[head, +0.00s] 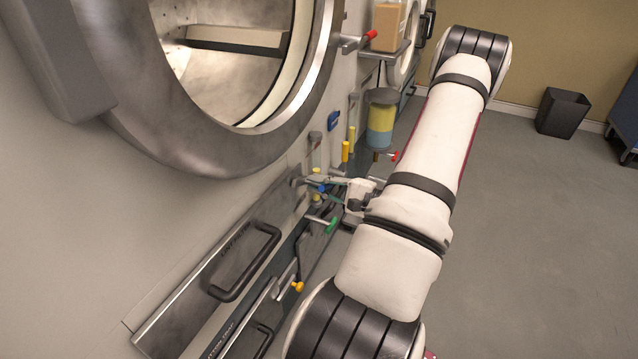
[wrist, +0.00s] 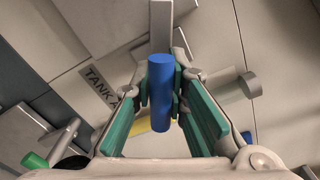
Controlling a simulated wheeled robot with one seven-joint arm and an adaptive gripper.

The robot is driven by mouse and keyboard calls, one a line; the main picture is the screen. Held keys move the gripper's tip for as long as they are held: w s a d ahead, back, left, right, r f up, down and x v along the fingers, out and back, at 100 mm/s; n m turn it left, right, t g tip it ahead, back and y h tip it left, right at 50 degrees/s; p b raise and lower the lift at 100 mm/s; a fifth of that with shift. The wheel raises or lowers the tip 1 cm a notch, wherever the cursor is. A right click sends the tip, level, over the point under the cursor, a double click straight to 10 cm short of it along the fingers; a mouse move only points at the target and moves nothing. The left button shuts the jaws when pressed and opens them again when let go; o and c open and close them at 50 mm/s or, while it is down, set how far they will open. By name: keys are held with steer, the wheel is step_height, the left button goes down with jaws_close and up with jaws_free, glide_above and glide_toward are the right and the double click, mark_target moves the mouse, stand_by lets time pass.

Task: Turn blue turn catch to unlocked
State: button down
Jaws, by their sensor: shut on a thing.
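The blue turn catch (wrist: 160,95) shows in the wrist view as a blue bar on a grey metal stem, pointing toward the camera. My gripper (wrist: 161,84) has its green-padded fingers on either side of the bar and is shut on it. In the head view my gripper (head: 322,188) is at the machine front, below the round door opening. The catch is mostly hidden by the fingers there, so I cannot read its turn position.
A green-tipped handle (head: 331,226) sits just below my gripper, and an orange-yellow handle (head: 345,151) sits above it. A red-tipped lever (head: 394,156) and a yellow-blue jar (head: 381,118) are close to my arm. A drawer handle (head: 246,264) is lower left. Open floor lies right.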

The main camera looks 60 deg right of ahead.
steer(key=m+p, duration=0.3)
steer(key=m, duration=0.2)
steer(key=shift+r+p, duration=0.15)
steer(key=shift+p, duration=0.25)
steer(key=m+p, duration=0.3)
steer(key=m, duration=0.1)
steer(key=m+p, duration=0.2)
steer(key=m, duration=0.3)
steer(key=shift+d, duration=0.1)
steer(key=shift+m+p, duration=0.85)
steer(key=shift+m, duration=0.75)
steer(key=shift+f, duration=0.2)
steer(key=shift+a, duration=0.2)
steer(key=c, duration=1.6)
jaws_free()
steer(key=shift+d, duration=0.1)
